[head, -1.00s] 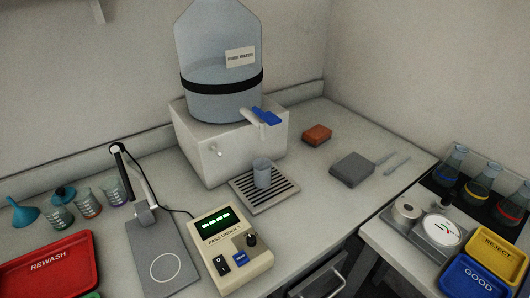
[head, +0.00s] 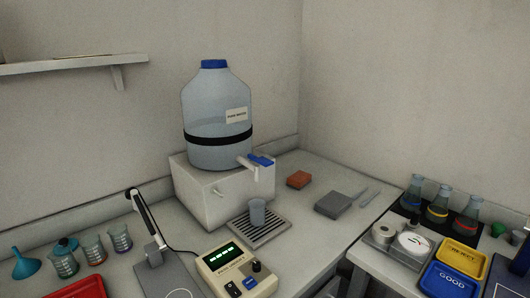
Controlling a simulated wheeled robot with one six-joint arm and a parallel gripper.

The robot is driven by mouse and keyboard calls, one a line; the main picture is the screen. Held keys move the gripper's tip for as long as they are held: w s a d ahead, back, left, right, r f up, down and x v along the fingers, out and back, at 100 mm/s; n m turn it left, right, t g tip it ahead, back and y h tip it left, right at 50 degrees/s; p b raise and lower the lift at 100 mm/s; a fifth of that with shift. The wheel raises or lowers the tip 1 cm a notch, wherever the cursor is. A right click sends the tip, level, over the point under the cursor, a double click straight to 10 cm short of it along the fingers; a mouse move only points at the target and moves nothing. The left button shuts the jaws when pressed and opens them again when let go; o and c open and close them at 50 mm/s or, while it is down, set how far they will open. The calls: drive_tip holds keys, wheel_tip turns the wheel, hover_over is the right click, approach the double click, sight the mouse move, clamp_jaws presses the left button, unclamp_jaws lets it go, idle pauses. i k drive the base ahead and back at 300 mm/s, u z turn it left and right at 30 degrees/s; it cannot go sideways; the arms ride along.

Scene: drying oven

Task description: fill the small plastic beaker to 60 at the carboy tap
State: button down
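The small plastic beaker (head: 257,212) stands upright on the slotted drip tray (head: 276,230), in front of the carboy's stand. The carboy (head: 206,120) is a large clear bottle with a blue cap, a black band and a "PURE WATER" label. Its tap (head: 256,162) has a blue lever and a pale spout, above the beaker. The beaker's level and markings are too small to read. My gripper is not in view.
The white stand (head: 205,195) bears the carboy. A meter box (head: 236,270) with a green display sits in front of the drip tray. A sponge (head: 299,180) and grey block (head: 333,204) lie to the right. Glass beakers (head: 92,250) stand at left; flasks (head: 438,208) at right.

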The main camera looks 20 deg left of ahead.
sight(266, 162)
drive_tip(key=u, duration=2.7)
drive_tip(key=k, duration=0.6)
drive_tip(key=z, duration=1.35)
drive_tip(key=i, duration=1)
